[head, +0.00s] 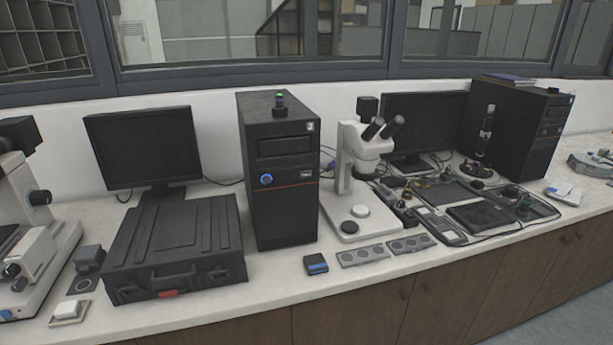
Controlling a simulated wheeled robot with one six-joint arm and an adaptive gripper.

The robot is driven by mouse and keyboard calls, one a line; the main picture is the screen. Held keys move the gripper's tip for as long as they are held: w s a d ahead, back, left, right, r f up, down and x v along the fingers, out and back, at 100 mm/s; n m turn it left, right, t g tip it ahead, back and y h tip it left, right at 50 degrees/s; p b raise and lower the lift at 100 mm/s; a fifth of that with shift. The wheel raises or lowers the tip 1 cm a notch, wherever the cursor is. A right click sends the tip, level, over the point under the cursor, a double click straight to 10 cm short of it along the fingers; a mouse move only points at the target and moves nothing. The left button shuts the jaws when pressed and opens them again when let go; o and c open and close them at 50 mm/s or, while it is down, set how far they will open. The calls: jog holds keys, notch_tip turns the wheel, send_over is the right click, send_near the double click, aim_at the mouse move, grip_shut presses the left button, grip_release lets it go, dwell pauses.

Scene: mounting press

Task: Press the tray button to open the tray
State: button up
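A black computer tower (280,215) stands upright in the middle of the bench, its front facing me. A drive bay panel (286,146) crosses its upper front and looks closed, with no tray sticking out. A round button with a blue ring (266,179) sits lower on the front, above a thin red line. A tray button on the drive is too small to make out. A second black tower (512,130) stands at the right, with its front turned partly away. My gripper is not in view.
A black case (175,245) lies left of the middle tower, before a monitor (145,147). A white microscope (347,180) stands close on the right. A small blue-black box (316,264) lies in front. Tools and trays crowd the right side.

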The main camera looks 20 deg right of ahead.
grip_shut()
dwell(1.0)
